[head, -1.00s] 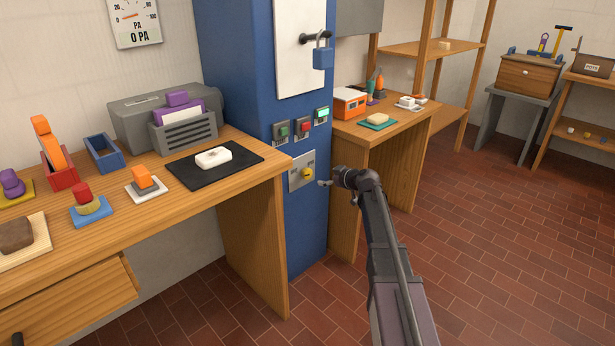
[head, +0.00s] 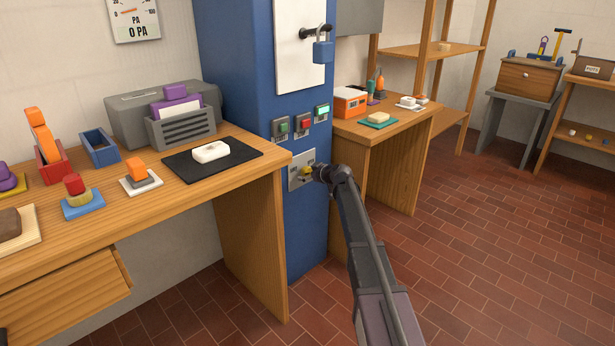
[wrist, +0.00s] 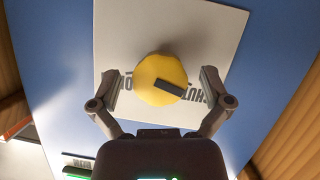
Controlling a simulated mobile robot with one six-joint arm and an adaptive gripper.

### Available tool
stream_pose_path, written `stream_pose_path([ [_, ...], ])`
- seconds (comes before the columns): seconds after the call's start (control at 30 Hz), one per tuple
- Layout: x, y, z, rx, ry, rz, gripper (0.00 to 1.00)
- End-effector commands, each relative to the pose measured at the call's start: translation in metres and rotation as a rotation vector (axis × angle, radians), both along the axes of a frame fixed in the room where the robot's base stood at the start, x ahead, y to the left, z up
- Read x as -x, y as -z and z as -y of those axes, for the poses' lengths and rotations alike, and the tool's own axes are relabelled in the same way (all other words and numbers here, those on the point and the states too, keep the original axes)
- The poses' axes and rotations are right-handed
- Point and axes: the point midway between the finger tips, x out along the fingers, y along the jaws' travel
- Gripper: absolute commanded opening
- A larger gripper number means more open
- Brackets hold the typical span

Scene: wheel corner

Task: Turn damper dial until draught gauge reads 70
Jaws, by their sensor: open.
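The damper dial (wrist: 158,80) is a yellow round knob with a dark pointer bar, on a pale plate (wrist: 112,35) with dark lettering partly hidden by the knob. In the head view the dial (head: 306,172) sits low on the blue column, partly covered by my arm. My gripper (wrist: 158,80) is open, one finger on each side of the dial, with a gap visible at both sides. In the head view my gripper (head: 316,172) is at the plate. The draught gauge (head: 134,18) on the wall reads 0 PA; its top is cut off.
The blue column (head: 235,60) carries a green button box (head: 281,127), a red button box (head: 303,122) and a padlock (head: 322,52). A wooden desk (head: 150,215) stands close on the left, another bench (head: 385,133) on the right. The brick floor is clear at right.

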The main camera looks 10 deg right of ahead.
Motion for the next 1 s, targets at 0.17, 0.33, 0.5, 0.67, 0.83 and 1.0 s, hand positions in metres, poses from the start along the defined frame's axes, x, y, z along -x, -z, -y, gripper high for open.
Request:
stream_pose_path([
  [0.17, -0.0021, 0.0009, -0.0014, 0.000, 0.000, 0.000, 0.98],
  [0.33, -0.0019, 0.0007, -0.0013, 0.000, 0.000, 0.000, 0.98],
  [0.5, -0.0018, 0.0006, -0.0011, 0.000, 0.000, 0.000, 0.54],
  [0.67, -0.0020, 0.0007, -0.0012, 0.000, 0.000, 0.000, 0.16],
  [0.83, -0.0023, 0.0007, -0.0013, -0.003, 0.000, -0.002, 0.16],
  [1.0, -0.0026, 0.0009, -0.0013, -0.022, 0.000, -0.015, 0.16],
])
